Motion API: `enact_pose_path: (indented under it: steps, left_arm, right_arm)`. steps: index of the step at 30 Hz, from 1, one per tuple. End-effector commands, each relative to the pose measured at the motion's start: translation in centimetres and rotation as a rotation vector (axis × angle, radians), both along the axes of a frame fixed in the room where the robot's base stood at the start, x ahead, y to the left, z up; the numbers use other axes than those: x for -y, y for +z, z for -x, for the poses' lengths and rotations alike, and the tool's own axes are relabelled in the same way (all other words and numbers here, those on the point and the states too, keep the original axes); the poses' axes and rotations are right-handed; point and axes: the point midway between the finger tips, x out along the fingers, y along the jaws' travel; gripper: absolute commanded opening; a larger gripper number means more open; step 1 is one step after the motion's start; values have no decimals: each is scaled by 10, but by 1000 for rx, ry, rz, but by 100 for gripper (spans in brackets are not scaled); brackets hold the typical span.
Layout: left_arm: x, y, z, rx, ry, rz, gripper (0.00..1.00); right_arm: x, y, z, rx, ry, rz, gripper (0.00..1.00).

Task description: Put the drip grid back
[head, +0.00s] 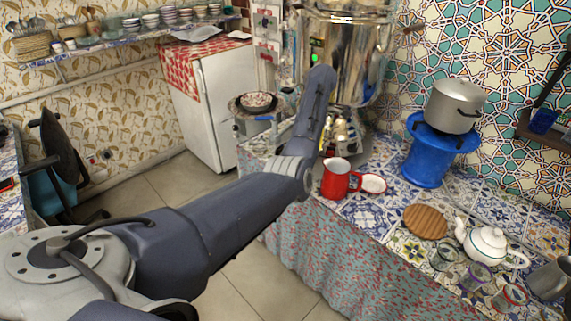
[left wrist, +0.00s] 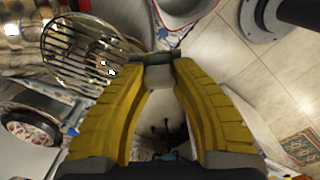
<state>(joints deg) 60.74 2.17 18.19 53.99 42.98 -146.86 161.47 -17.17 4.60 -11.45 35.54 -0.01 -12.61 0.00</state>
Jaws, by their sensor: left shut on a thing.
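The drip grid (left wrist: 82,50), a round metal grid of parallel bars, shows at upper left in the left wrist view. My left gripper (left wrist: 158,76) has its yellow fingers closed at their tips beside the grid, and the left finger covers part of its near edge. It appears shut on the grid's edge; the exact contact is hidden. The samovar (head: 345,50), large and shiny, stands at the back of the counter in the head view. My left arm reaches in front of it and hides most of the hand. The grid cannot be made out in the head view.
A red mug (head: 336,178) and a small red-rimmed dish (head: 373,184) stand near the samovar's base. A patterned bowl (head: 256,101) is left of it. A blue stand (head: 428,160) with a pot (head: 455,105), a wooden board (head: 425,222) and a teapot (head: 487,246) occupy the right counter.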

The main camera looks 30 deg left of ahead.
Motion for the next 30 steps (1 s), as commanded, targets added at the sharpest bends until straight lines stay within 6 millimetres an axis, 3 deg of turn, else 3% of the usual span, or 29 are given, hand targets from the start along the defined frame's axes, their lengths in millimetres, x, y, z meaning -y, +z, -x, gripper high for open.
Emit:
enact_pose_path:
  steps: [7,11,21,30]
  left_arm:
    - [-30,-9,20,3,171,-1,0]
    - [-32,-14,21,2,208,-4,0]
    - [-32,-58,22,2,219,-5,0]
    - [-32,-80,22,1,218,-5,0]
  right_arm:
    - [0,0,0,0,0,0,44]
    - [0,0,0,0,0,0,44]
    - [0,0,0,0,0,0,44]
    - [0,0,1,-1,0,0,44]
